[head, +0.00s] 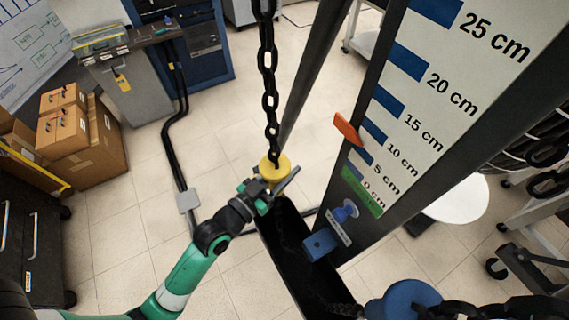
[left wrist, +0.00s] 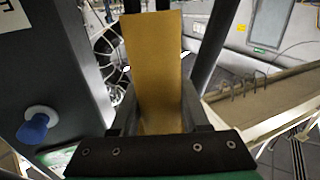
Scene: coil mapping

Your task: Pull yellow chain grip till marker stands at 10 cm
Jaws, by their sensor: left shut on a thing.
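The yellow chain grip (head: 274,165) hangs at the lower end of a dark chain (head: 268,85). My left gripper (head: 272,182) is shut on it, hiding its lower part. In the left wrist view the yellow grip (left wrist: 152,65) stands between the two fingers. The orange marker (head: 346,130) is at the left edge of the white scale board (head: 440,75). Its tip appears to point between the 5 cm and 10 cm bars; the slanted view makes the exact reading uncertain. My right gripper is not in view.
A dark frame post (head: 308,85) stands close to the right of the chain. A blue knob (head: 346,211) and a blue block (head: 320,243) are on the board's lower part. A blue round part (head: 405,300) is at the bottom right. Cardboard boxes (head: 85,145) are far left.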

